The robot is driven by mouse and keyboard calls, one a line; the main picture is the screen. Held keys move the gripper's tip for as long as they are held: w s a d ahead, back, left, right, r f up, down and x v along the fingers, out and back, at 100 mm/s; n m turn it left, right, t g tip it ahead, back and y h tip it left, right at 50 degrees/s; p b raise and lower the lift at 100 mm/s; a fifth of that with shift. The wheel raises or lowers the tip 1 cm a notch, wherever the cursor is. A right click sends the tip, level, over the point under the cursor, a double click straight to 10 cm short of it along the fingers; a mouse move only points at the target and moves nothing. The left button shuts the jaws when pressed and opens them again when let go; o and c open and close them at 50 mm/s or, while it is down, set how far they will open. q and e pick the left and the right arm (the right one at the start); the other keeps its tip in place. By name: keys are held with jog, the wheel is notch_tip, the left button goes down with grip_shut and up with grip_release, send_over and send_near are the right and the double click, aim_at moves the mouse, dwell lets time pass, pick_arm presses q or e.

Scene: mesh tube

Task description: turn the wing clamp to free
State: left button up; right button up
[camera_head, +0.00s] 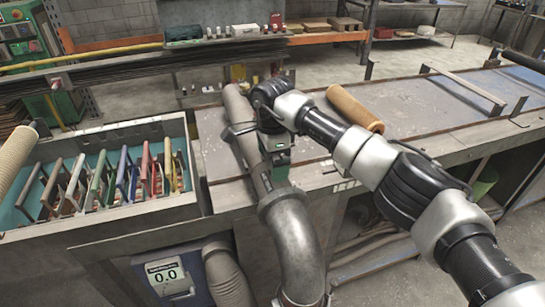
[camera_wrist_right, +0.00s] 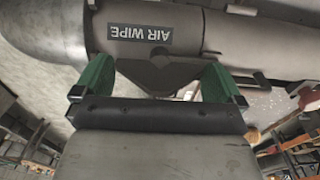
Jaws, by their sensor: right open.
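A dark wing-shaped piece (camera_wrist_right: 160,74), likely the wing clamp, sits under a grey cylinder labelled AIR WIPE (camera_wrist_right: 153,35) in the right wrist view. My right gripper (camera_wrist_right: 158,80) has its two green fingers apart, one on each side of this piece. I cannot tell whether they touch it. In the head view my right gripper (camera_head: 278,163) is over the grey pipe (camera_head: 288,215) at the bench's front edge. My wrist and gripper hide the clamp there. My left gripper is not in view.
A teal-lined bin (camera_head: 110,212) with several coloured frames stands at the left. A tan roll (camera_head: 355,108) lies on the bench behind my right arm. The bench top (camera_head: 430,105) at right is mostly clear.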

jog(key=shift+c, duration=0.2)
jog(key=c, duration=0.5)
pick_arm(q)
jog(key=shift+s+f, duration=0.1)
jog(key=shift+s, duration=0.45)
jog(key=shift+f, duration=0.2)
pick_arm(e)
jog(key=m+b, duration=0.2)
jog(key=m, duration=0.1)
jog(key=m+b, duration=0.2)
jog(key=m, duration=0.1)
jog(key=shift+m, duration=0.3)
jog(key=m+b, duration=0.2)
jog(key=m, duration=0.3)
jog(key=shift+r+m, duration=0.1)
jog(key=shift+m, duration=0.2)
pick_arm(q)
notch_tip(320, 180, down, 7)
jog(key=b, duration=0.1)
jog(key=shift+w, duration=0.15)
pick_arm(e)
jog(key=m, duration=0.5)
jog(key=shift+r+m, duration=0.1)
jog(key=shift+m, duration=0.2)
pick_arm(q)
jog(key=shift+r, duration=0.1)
